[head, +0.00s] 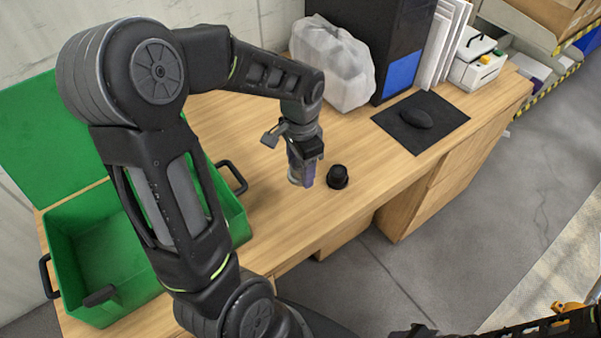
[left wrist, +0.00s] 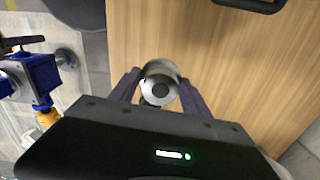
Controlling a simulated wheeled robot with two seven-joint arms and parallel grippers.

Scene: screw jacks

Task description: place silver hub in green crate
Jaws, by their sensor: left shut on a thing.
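My left gripper (head: 301,180) points down above the table near its front edge, to the right of the green crate. It is shut on the silver hub (head: 294,181), which is mostly hidden by the fingers. In the left wrist view the hub (left wrist: 160,72) shows as a round silver piece with a dark centre between the two purple-grey fingers. The green crate (head: 236,213) stands on the left of the table with its lid open at the back; my left arm hides part of it. My right gripper cannot be made out with certainty.
A black round knob-like part (head: 337,178) stands just right of the left gripper. A white plastic bag (head: 335,65), a black mat (head: 447,125) with a mouse (head: 416,117) and a black file box (head: 395,45) are farther back. Bare wood lies between crate and gripper.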

